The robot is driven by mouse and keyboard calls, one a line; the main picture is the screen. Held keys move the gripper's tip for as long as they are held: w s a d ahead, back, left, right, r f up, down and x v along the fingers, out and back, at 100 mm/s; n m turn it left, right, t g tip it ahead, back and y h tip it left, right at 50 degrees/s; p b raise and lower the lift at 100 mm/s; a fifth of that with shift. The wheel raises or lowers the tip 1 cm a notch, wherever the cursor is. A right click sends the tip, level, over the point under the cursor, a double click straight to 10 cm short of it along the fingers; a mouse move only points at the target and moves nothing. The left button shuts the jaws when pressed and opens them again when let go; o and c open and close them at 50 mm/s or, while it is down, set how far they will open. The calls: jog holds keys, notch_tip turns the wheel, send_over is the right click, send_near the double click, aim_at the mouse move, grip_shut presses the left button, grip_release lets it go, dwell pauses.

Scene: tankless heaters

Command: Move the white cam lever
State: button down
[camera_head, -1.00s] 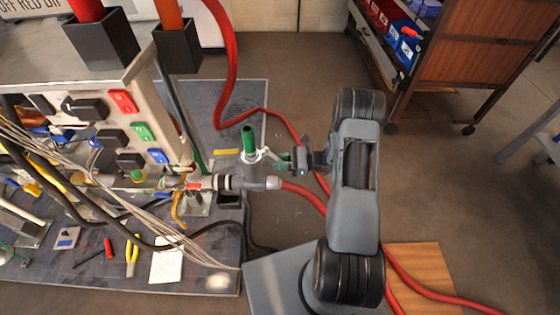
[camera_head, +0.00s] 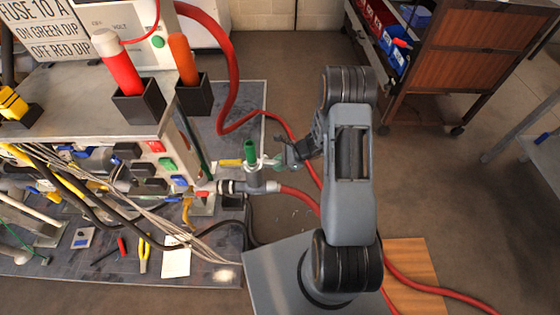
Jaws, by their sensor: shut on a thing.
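The white cam lever (camera_head: 267,163) is a small pale piece beside the upright green hose end (camera_head: 250,152) on the grey pipe fitting (camera_head: 255,182). It sits on the right side of that fitting. My gripper (camera_head: 281,160) reaches in from the right and is shut on the lever's outer end. The fingers and my wrist hide part of the lever, so its exact angle is hard to tell.
A red hose (camera_head: 303,197) runs from the fitting and passes under my arm. A metal cabinet (camera_head: 95,90) with coloured switches and cables stands at left. A wooden cart (camera_head: 475,60) is at upper right.

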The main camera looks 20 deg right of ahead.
jog(key=shift+r+h, duration=0.15)
jog(key=shift+h, duration=0.25)
jog(key=c, duration=1)
grip_release()
jog(key=shift+a, duration=0.1)
jog(key=shift+o, duration=0.2)
jog(key=shift+r+p, duration=0.1)
jog(key=shift+p, duration=0.2)
jog(key=p+v, duration=0.3)
jog(key=v, duration=1)
jog(key=shift+d+r, duration=0.25)
jog(key=shift+d, duration=0.05)
